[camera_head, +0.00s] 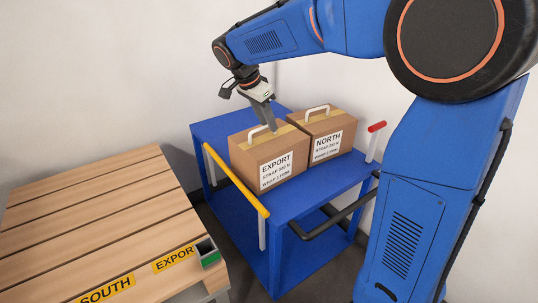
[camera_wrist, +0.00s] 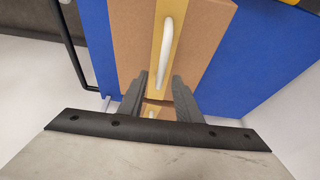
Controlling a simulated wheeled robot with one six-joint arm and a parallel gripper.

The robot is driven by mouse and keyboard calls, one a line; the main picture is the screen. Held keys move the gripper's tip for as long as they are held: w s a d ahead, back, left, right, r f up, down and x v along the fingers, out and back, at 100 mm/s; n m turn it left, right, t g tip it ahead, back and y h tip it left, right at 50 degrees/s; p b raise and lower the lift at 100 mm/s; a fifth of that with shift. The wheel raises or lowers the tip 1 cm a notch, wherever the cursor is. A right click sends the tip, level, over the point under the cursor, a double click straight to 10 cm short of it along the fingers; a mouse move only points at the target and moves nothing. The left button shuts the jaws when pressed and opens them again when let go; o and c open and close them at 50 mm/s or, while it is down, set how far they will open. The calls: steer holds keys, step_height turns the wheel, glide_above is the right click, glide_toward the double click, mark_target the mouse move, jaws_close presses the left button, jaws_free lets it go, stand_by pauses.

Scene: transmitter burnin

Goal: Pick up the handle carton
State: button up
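Two brown cartons with white top handles stand side by side on a blue cart. The left one, labelled EXPORT (camera_head: 245,154), fills much of the wrist view (camera_wrist: 205,40); its handle (camera_wrist: 165,45) lies just beyond my fingertips. The right one is labelled NORTH (camera_head: 345,123). Part of a second carton top (camera_wrist: 152,108) shows low between the fingers in the wrist view. My gripper (camera_head: 272,128) points down over the EXPORT carton's top, on the side toward NORTH. In the wrist view its fingers (camera_wrist: 159,80) are apart with nothing between the tips. Contact with the carton cannot be told.
The blue cart (camera_head: 287,238) has a yellow bar (camera_head: 236,180) at the left, a red-ended bar (camera_head: 376,127) at the right and a black rail (camera_head: 335,222) in front.

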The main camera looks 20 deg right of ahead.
steer(key=shift+x, duration=1.3)
steer(key=shift+c, duration=0.7)
jaws_close()
steer(key=shift+r, duration=0.1)
